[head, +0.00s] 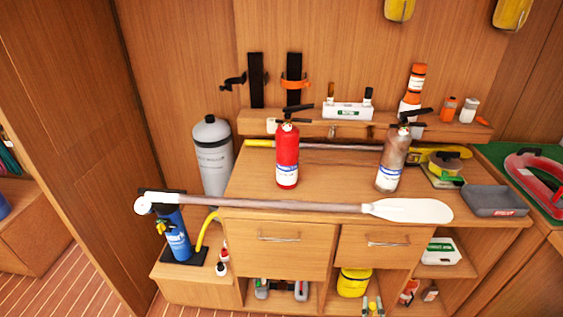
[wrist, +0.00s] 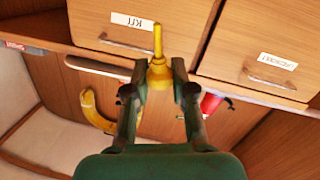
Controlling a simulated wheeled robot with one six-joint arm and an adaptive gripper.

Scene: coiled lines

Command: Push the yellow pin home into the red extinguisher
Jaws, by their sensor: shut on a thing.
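The red extinguisher (head: 287,165) stands upright on the wooden cabinet top in the head view, with a black handle on top and a white and blue label. Whether a pin sits in its head is too small to tell. My gripper (wrist: 159,72) shows only in the wrist view. It is shut on a yellow piece (wrist: 157,45), seemingly the yellow pin, with a thin shaft pointing up in the picture and a wider base between the fingertips. The red extinguisher cannot be surely made out in the wrist view.
A worn grey-brown extinguisher (head: 392,165) stands to the right. A paddle (head: 300,204) lies along the cabinet's front edge. A red object (wrist: 210,104) shows beside my right finger in the wrist view.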

